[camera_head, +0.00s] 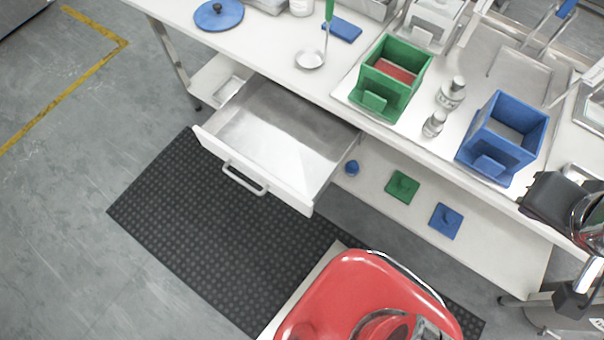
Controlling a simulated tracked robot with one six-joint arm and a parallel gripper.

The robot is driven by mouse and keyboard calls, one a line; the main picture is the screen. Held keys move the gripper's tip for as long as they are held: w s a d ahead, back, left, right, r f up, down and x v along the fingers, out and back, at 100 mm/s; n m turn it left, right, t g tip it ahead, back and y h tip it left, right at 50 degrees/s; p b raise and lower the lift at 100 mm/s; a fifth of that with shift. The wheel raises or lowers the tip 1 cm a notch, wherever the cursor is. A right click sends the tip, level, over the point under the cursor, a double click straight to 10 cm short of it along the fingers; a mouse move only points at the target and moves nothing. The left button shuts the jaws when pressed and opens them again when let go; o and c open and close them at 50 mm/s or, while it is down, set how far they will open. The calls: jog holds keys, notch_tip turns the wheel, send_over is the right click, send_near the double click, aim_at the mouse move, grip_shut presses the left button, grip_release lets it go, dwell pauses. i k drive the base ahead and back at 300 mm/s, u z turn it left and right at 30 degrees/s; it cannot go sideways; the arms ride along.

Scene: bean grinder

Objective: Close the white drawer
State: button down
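The white drawer (277,137) is pulled well out from under the front edge of the white worktable (275,50). Its inside looks empty. Its front panel (250,174) faces the lower left and carries a pale bar handle (245,178). The drawer hangs above a black studded mat (215,225). My gripper does not show in this view, and nothing is seen touching the drawer or its handle.
Green box (388,80) and blue box (503,138) stand on the worktable. Small lids, including a green one (402,187), lie on the lower shelf (480,235). A red rounded body (350,290) fills the bottom. Floor left of the drawer is clear.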

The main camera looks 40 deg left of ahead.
aim_at(289, 145)
jog(key=z, duration=0.1)
jog(key=k, duration=1.4)
jog(key=u, duration=1.4)
jog(key=i, duration=1)
jog(key=u, duration=0.05)
